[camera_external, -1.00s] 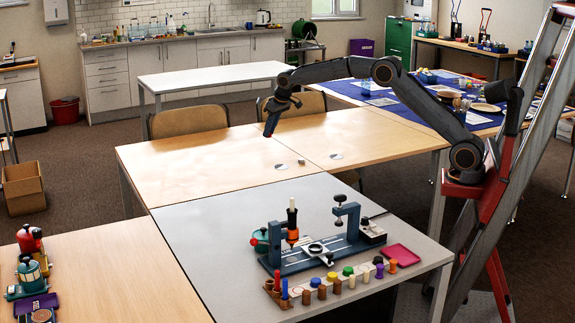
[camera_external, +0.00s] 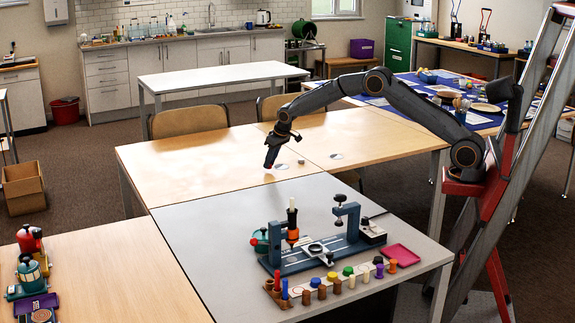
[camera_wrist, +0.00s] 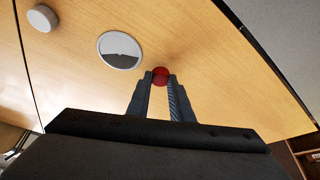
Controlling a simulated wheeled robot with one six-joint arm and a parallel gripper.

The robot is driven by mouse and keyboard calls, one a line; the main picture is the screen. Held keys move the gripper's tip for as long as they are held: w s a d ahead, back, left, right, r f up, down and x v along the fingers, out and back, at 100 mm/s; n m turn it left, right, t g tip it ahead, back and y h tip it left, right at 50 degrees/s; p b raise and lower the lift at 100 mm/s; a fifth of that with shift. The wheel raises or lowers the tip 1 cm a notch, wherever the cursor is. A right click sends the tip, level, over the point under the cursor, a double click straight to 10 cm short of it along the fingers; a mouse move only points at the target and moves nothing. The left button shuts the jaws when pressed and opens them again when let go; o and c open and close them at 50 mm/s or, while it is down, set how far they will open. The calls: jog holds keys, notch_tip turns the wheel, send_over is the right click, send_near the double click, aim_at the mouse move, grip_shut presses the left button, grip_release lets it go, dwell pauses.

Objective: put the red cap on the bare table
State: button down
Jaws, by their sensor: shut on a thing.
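The red cap (camera_wrist: 161,75) shows in the wrist view as a small round red thing between the tips of my fingers. My gripper (camera_wrist: 160,84) is shut on it; the fingers hide part of the cap. In the external view my gripper (camera_external: 269,164) points down, low over the front part of the light wooden table (camera_external: 200,165). I cannot tell whether the cap touches the tabletop.
A round disc (camera_wrist: 120,50) with a pale rim and a small grey puck (camera_wrist: 42,18) lie close by on the wood. Another disc (camera_external: 336,156) lies farther right. The grey table (camera_external: 200,225) in front bears a blue press (camera_external: 315,255) and a row of coloured pegs (camera_external: 337,281). The wood to the left is clear.

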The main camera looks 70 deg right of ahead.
jog(key=shift+f, duration=0.55)
jog(key=shift+f, duration=0.1)
jog(key=c, duration=1.6)
grip_release()
